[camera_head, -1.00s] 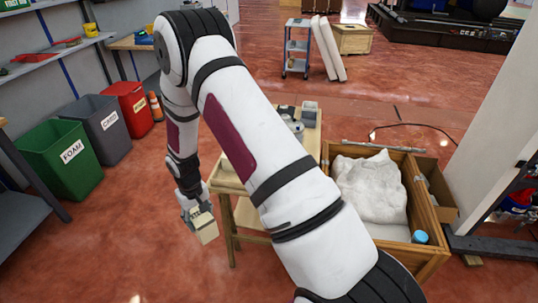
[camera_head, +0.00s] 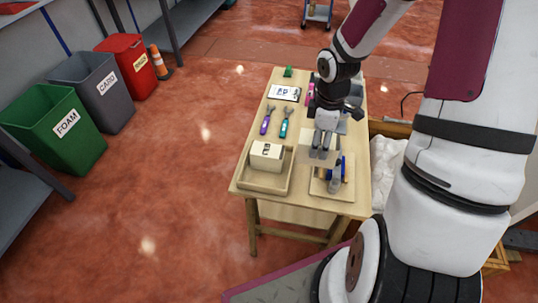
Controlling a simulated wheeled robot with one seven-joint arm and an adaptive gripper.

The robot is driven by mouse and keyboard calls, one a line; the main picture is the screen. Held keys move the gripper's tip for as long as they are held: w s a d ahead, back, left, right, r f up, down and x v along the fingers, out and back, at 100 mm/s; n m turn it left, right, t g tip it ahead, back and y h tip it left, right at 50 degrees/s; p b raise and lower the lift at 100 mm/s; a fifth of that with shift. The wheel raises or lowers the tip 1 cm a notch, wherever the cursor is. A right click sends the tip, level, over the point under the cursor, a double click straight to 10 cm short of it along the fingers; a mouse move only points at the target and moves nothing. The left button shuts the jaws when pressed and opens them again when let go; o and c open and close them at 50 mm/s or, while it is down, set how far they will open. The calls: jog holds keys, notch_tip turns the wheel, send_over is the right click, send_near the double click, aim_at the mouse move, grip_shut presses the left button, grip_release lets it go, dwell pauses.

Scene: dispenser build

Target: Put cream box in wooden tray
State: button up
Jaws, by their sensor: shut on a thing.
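My gripper (camera_head: 323,148) is shut on a plain cream box (camera_head: 310,156) and holds it above the table, near its front right. The fingers partly hide the box. A shallow wooden tray (camera_head: 263,187) sits at the table's front left corner. Another cream box (camera_head: 267,155) with dark print stands inside that tray. The held box is to the right of the tray, apart from it, over or just behind a small wooden holder (camera_head: 325,190); the height between them is hard to tell.
The wooden table (camera_head: 262,102) also bears a purple-handled tool (camera_head: 267,122), a teal-handled tool (camera_head: 285,124), a labelled card (camera_head: 284,93) and a small green item (camera_head: 288,72). The holder contains blue and orange items. Labelled bins (camera_head: 55,130) stand on the floor at left.

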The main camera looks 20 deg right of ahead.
jog(key=shift+w+a+f, duration=0.85)
jog(key=shift+w+a, duration=0.9)
jog(key=shift+a, duration=0.2)
jog(key=shift+w+a+f, duration=0.8)
jog(key=shift+w+a, duration=0.9)
jog(key=shift+a, duration=0.3)
jog(key=shift+w+a+f, duration=0.85)
jog(key=shift+w+a, duration=0.9)
jog(key=shift+a, duration=0.2)
jog(key=shift+f, duration=0.55)
jog(key=o, duration=1.5)
jog(key=shift+c, duration=0.2)
jog(key=shift+r, duration=0.1)
